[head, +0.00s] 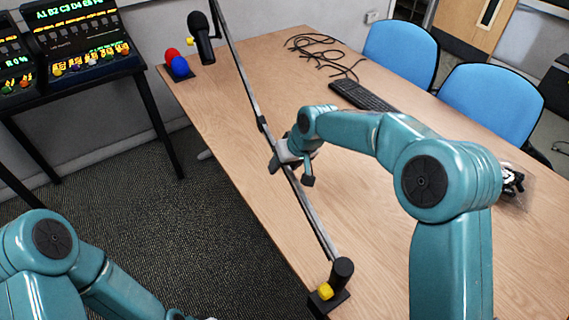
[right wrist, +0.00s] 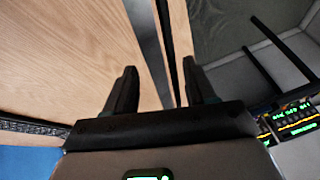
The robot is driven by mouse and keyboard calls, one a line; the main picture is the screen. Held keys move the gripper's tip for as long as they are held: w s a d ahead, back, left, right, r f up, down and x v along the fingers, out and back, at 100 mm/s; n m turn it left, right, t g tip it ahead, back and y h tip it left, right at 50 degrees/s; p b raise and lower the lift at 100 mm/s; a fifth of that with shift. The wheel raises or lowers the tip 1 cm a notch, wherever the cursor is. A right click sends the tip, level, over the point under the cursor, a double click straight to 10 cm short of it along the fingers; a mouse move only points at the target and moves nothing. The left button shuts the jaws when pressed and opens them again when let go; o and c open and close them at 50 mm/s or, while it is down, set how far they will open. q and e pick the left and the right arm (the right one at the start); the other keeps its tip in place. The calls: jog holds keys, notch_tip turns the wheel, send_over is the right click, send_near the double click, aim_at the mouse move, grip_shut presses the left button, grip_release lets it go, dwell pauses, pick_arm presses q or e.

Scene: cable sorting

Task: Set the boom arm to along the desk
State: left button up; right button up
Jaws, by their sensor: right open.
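The boom arm (head: 313,217) is a long thin grey and black bar. It runs from a black post with a yellow knob (head: 325,291) at the desk's near corner up to the top of the head view, slanting left. A black microphone (head: 203,40) shows near its far end. My right gripper (head: 290,173) is at the boom's middle stretch. In the right wrist view its fingers (right wrist: 159,88) are apart, with the boom (right wrist: 150,45) passing between or just beyond them; contact cannot be told. Only my left arm's links show at lower left; its gripper is out of view.
The wooden desk (head: 375,215) carries a black keyboard (head: 362,96), loose cables (head: 325,52) and red and blue balls (head: 180,67) on a black base. Blue chairs (head: 490,100) stand along the far side. A control panel on a stand (head: 80,38) is at left. Carpet lies open left of the desk.

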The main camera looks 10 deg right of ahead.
jog(key=v, duration=1.6)
jog(key=shift+s+r, duration=0.1)
jog(key=shift+r, duration=0.05)
